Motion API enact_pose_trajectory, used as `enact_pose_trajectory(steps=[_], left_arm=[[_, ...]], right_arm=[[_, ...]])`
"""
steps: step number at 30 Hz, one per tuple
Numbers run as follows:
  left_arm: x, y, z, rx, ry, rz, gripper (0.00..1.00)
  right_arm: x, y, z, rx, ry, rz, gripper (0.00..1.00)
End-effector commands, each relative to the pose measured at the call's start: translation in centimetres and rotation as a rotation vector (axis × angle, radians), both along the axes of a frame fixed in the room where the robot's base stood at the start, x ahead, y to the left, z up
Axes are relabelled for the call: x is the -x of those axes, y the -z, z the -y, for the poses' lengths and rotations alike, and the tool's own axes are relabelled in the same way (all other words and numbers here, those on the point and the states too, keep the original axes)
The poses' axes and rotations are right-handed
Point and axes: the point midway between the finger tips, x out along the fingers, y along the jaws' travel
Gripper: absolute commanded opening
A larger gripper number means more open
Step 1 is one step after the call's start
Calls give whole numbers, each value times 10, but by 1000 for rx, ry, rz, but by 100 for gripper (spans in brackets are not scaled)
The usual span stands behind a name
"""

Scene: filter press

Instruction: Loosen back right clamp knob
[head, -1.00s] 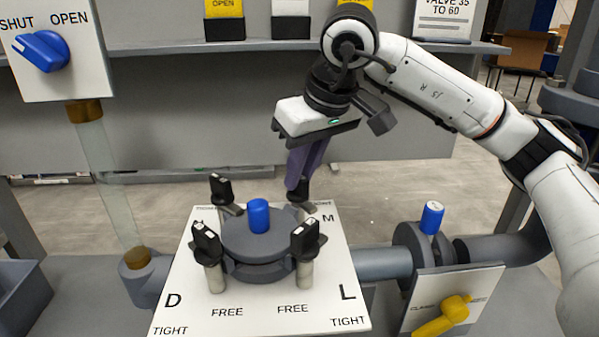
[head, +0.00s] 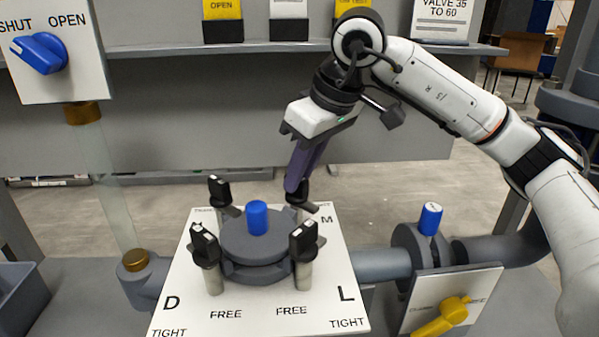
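The back right clamp knob (head: 303,202) stands on the white plate (head: 322,268) beside the round grey filter lid (head: 245,240). My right gripper (head: 297,185) points down onto this knob from above. Its purple fingers cover the knob's top, and only its dark lower part shows. I cannot tell whether the fingers are shut on it. The front right knob (head: 303,237), front left knob (head: 205,245) and back left knob (head: 220,190) stand upright around the lid. My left gripper is not in view.
A blue cap (head: 257,218) rises from the lid's middle. To the right are a pipe with a blue-topped valve (head: 430,219) and a yellow handle (head: 442,318). A blue SHUT/OPEN knob (head: 40,53) is at upper left. A shelf (head: 200,47) runs behind.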

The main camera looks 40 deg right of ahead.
Motion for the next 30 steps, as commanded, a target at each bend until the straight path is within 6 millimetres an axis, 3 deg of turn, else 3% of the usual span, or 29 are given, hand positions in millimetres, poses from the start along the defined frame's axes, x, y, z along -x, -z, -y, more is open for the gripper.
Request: enact_pose_trajectory(steps=[1,3,14,30], left_arm=[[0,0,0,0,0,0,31],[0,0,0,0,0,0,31],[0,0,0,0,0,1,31],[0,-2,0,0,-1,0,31]], right_arm=[[0,0,0,1,-3,0,21],[0,0,0,1,-2,0,32],[1,-4,0,0,-1,1,33],[34,-87,8,0,-1,2,33]])
